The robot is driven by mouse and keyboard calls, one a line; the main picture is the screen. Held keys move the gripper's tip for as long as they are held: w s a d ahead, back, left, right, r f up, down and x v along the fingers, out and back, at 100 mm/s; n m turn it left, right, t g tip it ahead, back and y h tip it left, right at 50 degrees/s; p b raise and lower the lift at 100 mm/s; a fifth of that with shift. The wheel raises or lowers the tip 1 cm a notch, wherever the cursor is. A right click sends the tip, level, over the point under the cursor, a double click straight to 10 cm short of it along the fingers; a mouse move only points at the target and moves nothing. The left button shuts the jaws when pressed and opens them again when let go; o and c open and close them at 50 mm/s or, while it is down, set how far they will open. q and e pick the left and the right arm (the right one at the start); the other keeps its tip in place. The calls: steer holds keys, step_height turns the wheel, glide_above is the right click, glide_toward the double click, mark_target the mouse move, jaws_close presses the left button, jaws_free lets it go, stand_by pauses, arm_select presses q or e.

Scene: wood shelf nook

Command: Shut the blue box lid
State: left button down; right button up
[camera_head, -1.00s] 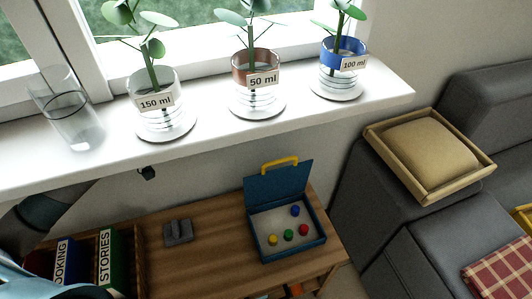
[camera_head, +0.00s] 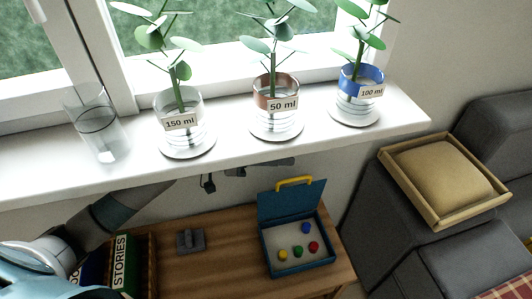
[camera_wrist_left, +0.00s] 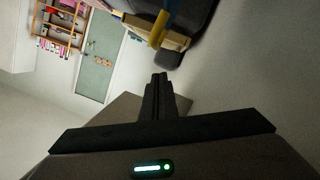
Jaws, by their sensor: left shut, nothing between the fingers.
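The blue box (camera_head: 298,268) stands on the wooden shelf top with its lid (camera_head: 291,203) open, raised at the back edge. A yellow handle (camera_head: 294,182) is on the lid's top edge. Several coloured knobs or balls sit in the pale inside. My left arm comes in from the left and passes under the white sill. The left gripper (camera_head: 280,163) is partly hidden by the sill, behind and above the lid, apart from it in the picture. In the left wrist view its fingers (camera_wrist_left: 159,82) are shut and empty, with the yellow handle (camera_wrist_left: 158,30) beyond them. My right gripper is out of view.
The sill (camera_head: 232,150) overhangs the arm and carries a glass (camera_head: 97,125) and plants in labelled jars. A grey block (camera_head: 190,243) and books (camera_head: 120,262) are on the shelf, left of the box. A cushion in a wooden tray (camera_head: 390,180) sits right on a grey sofa.

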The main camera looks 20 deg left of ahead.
arm_select(q)
steer(key=shift+s+d+f, duration=0.2)
steer(key=shift+s+f, duration=0.2)
steer(key=shift+f, duration=0.35)
steer(key=shift+s+d+f, duration=0.2)
steer(key=shift+s+f, duration=0.15)
steer(key=shift+f, duration=0.4)
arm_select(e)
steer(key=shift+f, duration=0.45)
arm_select(q)
steer(key=shift+d, duration=0.1)
